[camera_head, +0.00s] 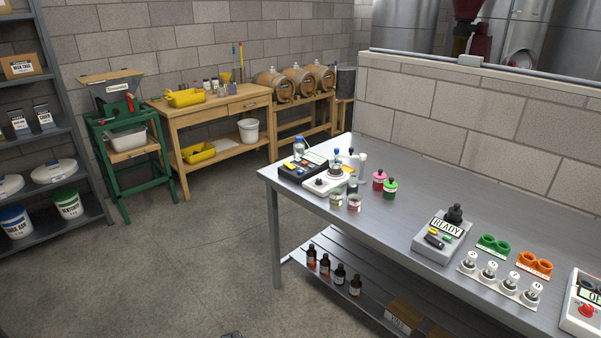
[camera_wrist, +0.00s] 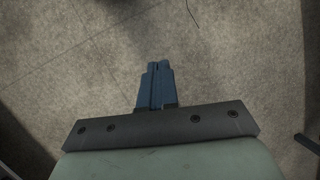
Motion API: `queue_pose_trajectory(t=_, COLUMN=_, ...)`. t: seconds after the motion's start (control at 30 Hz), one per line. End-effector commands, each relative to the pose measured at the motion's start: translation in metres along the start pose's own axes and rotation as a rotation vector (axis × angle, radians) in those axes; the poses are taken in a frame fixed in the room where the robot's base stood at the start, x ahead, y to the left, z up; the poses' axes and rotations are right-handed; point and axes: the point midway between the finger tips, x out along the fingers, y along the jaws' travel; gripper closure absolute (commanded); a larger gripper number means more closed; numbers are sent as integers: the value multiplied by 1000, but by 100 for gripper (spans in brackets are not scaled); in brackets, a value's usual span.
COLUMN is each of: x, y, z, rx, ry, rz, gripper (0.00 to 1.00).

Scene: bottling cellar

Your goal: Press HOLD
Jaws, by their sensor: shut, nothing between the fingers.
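No label reading HOLD can be made out. A grey box (camera_head: 425,243) on the steel table has a display (camera_head: 447,227) reading READY, a black knob-like top and small yellow, green and black parts on its face. At the right edge, a white box (camera_head: 571,318) with a red button (camera_head: 586,310) is cut off by the frame. My gripper (camera_wrist: 158,66) is shut and empty in the wrist view, with its blue fingers together over bare concrete floor. It is clear of both boxes.
A block wall (camera_head: 480,120) stands behind. Floor (camera_head: 190,260) at left is open.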

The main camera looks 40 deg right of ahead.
Motion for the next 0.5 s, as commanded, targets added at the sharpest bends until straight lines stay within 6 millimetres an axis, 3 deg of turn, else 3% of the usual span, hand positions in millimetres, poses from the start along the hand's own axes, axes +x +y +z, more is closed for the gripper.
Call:
queue_pose_trajectory(t=0.03, x=-11, y=4, z=-23, rx=13, ry=26, rz=-17, gripper=100)
queue_pose_trajectory(t=0.1, x=-26, y=10, z=-45, rx=30, ry=58, rz=-40, gripper=100)
queue_pose_trajectory(t=0.5, x=-129, y=57, z=-158, rx=111, ry=238, rz=-154, gripper=100)
